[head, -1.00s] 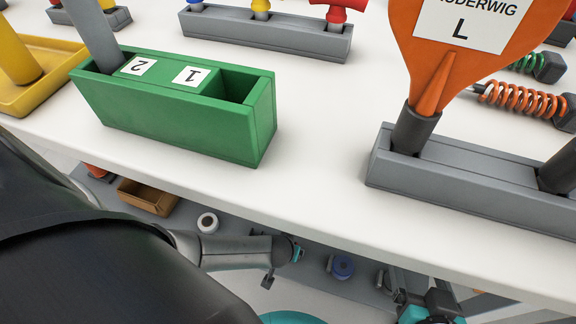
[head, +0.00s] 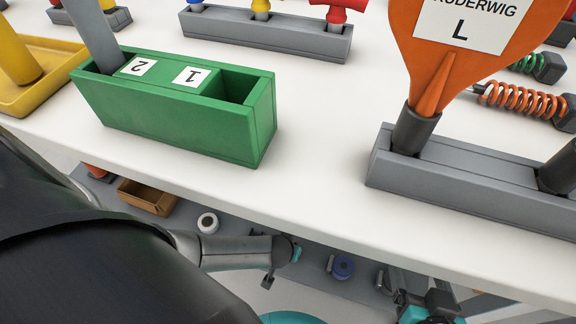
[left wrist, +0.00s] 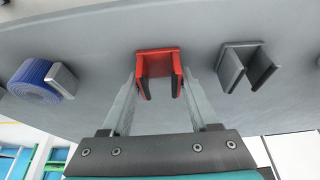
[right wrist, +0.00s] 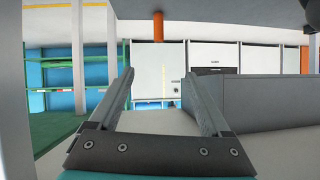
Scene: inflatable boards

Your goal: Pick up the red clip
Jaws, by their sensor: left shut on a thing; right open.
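The red clip (left wrist: 158,64) is a small U-shaped piece at the grey surface in the left wrist view, its two prongs pointing towards the camera. My left gripper (left wrist: 158,82) has a finger on each side of it and is shut on it. The clip still appears to touch the grey surface. I cannot make out the red clip in the head view. My right gripper (right wrist: 158,80) is open and empty in the right wrist view, with its fingers in free air.
In the left wrist view a blue roll (left wrist: 35,80) with a grey clip is left of the red clip, and another grey clip (left wrist: 245,66) is close on its right. In the head view, a green box (head: 180,125) and grey holder (head: 470,180) stand on the white table (head: 310,190).

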